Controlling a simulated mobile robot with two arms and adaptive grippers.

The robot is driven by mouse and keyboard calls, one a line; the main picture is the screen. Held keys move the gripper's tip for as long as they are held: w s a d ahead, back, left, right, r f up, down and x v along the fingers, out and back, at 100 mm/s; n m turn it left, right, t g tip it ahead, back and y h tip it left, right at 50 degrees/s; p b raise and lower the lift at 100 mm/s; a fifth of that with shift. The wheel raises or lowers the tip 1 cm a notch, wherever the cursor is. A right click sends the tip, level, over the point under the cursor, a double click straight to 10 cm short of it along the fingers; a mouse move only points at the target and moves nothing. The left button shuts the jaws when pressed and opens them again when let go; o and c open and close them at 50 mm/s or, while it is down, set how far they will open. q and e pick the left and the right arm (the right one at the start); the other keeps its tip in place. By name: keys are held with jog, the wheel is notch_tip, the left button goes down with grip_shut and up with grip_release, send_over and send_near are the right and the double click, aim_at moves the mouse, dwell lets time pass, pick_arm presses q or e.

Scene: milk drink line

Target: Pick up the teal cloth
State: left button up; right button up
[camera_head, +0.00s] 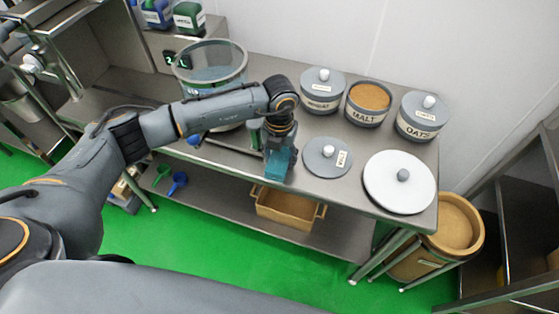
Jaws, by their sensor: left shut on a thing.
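The teal cloth (278,167) is at the front edge of the steel table (345,188), below my left gripper. It hangs as a small folded teal piece. My left gripper (280,152) points down and is shut on the cloth. The fingers partly hide its upper part. I cannot tell whether the cloth still touches the table. My right gripper is not in view.
A grey lid (318,157) lies just right of the cloth, with a white lid (399,190) farther right. Behind stand the wheat canister (322,95), open malt canister (367,115) and oats canister (420,122). A clear pot (211,78) stands left. A wooden crate (285,215) sits below.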

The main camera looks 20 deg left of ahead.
pick_arm(q)
jog(key=shift+w+r, duration=0.1)
jog(key=shift+r, duration=0.55)
jog(key=s+r+b, duration=0.1)
jog(key=r, duration=0.1)
jog(key=s+r, duration=0.2)
jog(key=r, duration=0.1)
jog(key=s+a+r+b, duration=0.1)
jog(key=s+r, duration=0.1)
jog(key=shift+r+b, duration=0.25)
jog(key=shift+b, duration=0.1)
jog(key=s+a+r+b, duration=0.1)
jog(key=s+r, duration=0.3)
jog(key=s, duration=0.5)
jog(key=shift+a+b, duration=0.25)
jog(key=shift+b, duration=0.35)
jog(key=shift+r, duration=0.1)
jog(key=o, duration=0.5)
jog(key=shift+c, duration=0.2)
jog(key=c, duration=0.4)
